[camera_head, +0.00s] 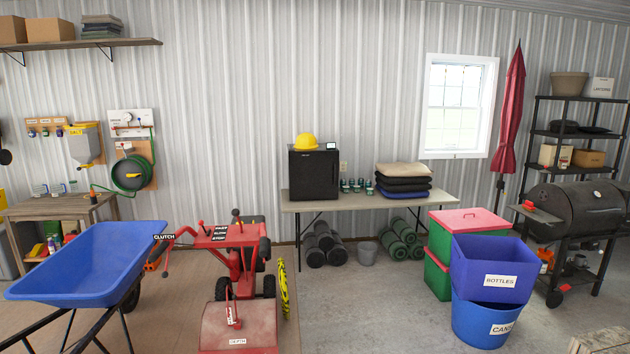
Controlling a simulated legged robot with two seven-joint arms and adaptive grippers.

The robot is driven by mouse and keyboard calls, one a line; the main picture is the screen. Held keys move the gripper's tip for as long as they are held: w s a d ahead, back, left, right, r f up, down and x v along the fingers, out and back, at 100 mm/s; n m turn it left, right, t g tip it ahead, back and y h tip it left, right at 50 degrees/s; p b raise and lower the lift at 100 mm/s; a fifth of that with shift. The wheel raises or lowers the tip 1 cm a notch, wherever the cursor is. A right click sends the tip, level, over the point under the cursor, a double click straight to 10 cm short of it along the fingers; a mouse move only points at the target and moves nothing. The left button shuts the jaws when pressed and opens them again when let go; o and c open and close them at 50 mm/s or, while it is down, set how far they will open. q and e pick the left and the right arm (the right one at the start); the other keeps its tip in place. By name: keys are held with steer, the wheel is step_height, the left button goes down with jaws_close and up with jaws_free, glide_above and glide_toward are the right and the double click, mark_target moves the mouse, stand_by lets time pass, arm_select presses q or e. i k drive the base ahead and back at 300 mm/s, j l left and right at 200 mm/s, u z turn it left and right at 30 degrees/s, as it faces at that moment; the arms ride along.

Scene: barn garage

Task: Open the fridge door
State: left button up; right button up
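A small black fridge (314,175) stands on a folding table (370,202) against the corrugated wall. Its door looks shut. A yellow hard hat (306,141) and a small white item (331,146) sit on top of it. Neither of my grippers shows in the head view, and the fridge is some distance away across the room.
A blue wheelbarrow (85,265) and a red tiller (240,290) stand at front left. Blue bins (490,270), red-lidded green boxes (466,218) and a black grill (580,210) are on the right. Bare concrete floor (365,300) lies clear before the table.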

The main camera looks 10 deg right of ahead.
mark_target(314, 175)
steer(key=i+l+z, duration=0.1)
steer(key=i+z, duration=0.35)
steer(key=i, duration=2.15)
steer(key=i+j, duration=0.1)
steer(key=i, duration=4.25)
steer(key=l+z, duration=0.05)
steer(key=l, duration=0.05)
